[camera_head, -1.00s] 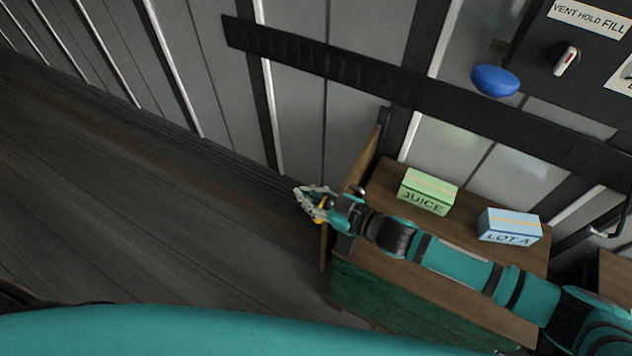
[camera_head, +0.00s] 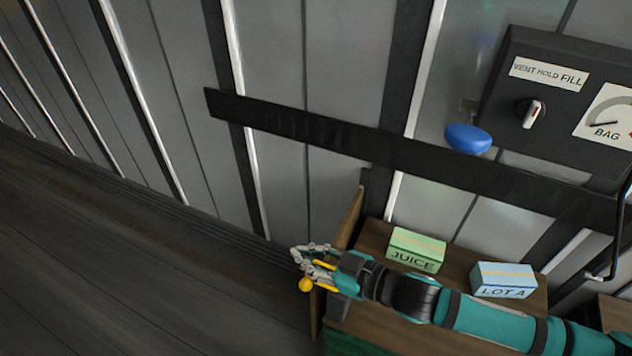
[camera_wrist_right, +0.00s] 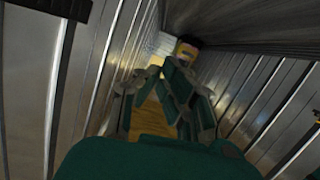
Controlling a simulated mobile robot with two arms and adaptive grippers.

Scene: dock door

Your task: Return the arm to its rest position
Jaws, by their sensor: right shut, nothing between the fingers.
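My right arm, teal and black, comes in from the lower right of the head view and reaches left across the front of a wooden-topped stand. My right gripper (camera_head: 312,264) is shut and empty, just past the stand's left end panel. A small round yellow spot (camera_head: 305,285) shows at the fingers; I cannot tell whether it is part of the gripper. In the wrist view the gripper's teal links (camera_wrist_right: 185,92) fill the middle. My left gripper does not show.
A green JUICE box (camera_head: 416,250) and a blue LOT A box (camera_head: 503,280) sit on the stand (camera_head: 372,236). Behind are a dark rail (camera_head: 320,128), a blue oval knob (camera_head: 468,138) and a black panel (camera_head: 545,75) with a dial. The floor at left is clear.

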